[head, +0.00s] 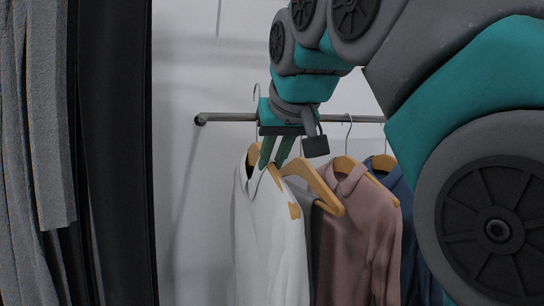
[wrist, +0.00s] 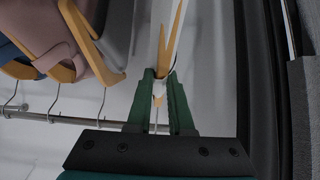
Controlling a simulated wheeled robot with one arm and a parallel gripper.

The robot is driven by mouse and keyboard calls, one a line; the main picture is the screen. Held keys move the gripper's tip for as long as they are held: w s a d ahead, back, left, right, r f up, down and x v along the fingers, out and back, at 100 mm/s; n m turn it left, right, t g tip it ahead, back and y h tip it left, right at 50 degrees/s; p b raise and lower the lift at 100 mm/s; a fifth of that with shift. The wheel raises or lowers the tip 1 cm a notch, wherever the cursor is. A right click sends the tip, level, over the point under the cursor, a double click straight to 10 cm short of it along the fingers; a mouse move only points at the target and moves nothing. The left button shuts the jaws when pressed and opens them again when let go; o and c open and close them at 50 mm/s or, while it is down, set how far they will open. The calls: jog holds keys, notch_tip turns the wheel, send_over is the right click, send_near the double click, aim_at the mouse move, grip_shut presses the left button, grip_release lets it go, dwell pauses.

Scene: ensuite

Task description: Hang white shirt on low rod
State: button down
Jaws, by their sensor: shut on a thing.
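The white shirt (head: 272,245) hangs from a wooden hanger at the left end of the row in the head view. My gripper (head: 272,160) points down and is shut on the upper part of this hanger. In the wrist view, the green fingers of my gripper (wrist: 157,98) close on both sides of the white shirt's hanger (wrist: 164,60). The low rod (head: 228,117) runs sideways behind my gripper. The white shirt's hook (head: 256,92) shows above the rod's line; I cannot tell whether it rests on the rod. The rod (wrist: 40,117) also shows in the wrist view.
A grey garment (head: 317,245), a pink shirt (head: 357,225) and a blue garment (head: 408,215) hang to the right, close beside the white shirt. A dark panel (head: 110,150) and a grey curtain-like cloth (head: 40,120) stand at the left. Bare wall (head: 190,220) lies between.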

aim_at(256, 160)
jog(key=shift+w+a+f+p, duration=0.3)
jog(key=shift+w+a+p, duration=0.3)
jog(key=shift+w, duration=1.35)
jog(key=shift+w+a+f+p, duration=0.3)
jog(key=shift+w+a+p, duration=0.25)
jog(key=shift+w, duration=1.4)
jog(key=shift+w+a+f+p, duration=0.3)
jog(key=shift+w+a+p, duration=0.25)
jog(key=shift+w, duration=1.4)
jog(key=shift+w+f+b, duration=0.15)
jog(key=shift+f+b, duration=0.2)
jog(key=shift+f, duration=0.3)
jog(key=shift+w+f+b, duration=0.15)
jog(key=shift+f+b, duration=0.15)
jog(key=shift+f, duration=0.3)
jog(key=c, duration=0.7)
grip_release()
jog(key=shift+c, duration=0.2)
